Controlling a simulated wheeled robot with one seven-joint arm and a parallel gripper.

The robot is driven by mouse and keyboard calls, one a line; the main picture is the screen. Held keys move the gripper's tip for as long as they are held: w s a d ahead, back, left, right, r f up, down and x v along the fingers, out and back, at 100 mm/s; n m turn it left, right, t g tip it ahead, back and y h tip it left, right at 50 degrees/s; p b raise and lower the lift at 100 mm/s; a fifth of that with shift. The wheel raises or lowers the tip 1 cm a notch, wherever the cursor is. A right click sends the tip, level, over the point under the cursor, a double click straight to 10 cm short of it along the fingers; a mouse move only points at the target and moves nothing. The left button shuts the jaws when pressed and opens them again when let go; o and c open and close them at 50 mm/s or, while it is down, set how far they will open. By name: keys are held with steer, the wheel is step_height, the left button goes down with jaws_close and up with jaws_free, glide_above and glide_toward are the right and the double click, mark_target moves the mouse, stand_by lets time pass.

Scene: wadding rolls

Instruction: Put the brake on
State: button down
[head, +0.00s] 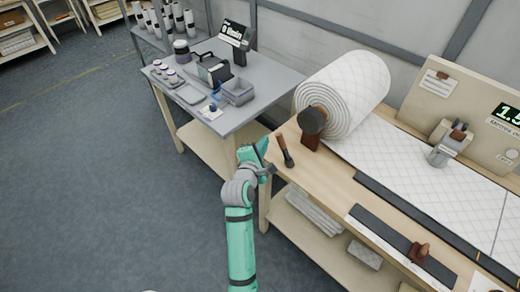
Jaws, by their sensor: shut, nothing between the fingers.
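A large roll of white quilted wadding (350,85) lies on its side at the left end of the wooden table. A dark round hub (312,121) on a brown bracket (310,142) is at its near end. A small brown lever with a dark end (283,148) is at the table's left edge, beside the bracket; it looks like the brake, and it is tilted. My gripper (269,164) is shut and empty, just left of this lever. I cannot tell whether it touches the lever. The fingertips are small and partly hidden by the wrist.
The wooden table (300,178) carries wadding unrolled to the right, a dark strip with a brown handle (419,252), and a panel with a display (506,115). A grey side table (262,98) with a scale, bins and jars stands behind my gripper. Floor at left is clear.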

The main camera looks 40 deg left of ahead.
mark_target(284, 149)
steer(key=shift+w+d+r, duration=0.1)
steer(key=shift+d+r, duration=0.4)
steer(key=shift+d, duration=0.35)
steer(key=shift+d+r, duration=0.5)
steer(key=shift+d, duration=0.3)
steer(key=shift+d, duration=0.1)
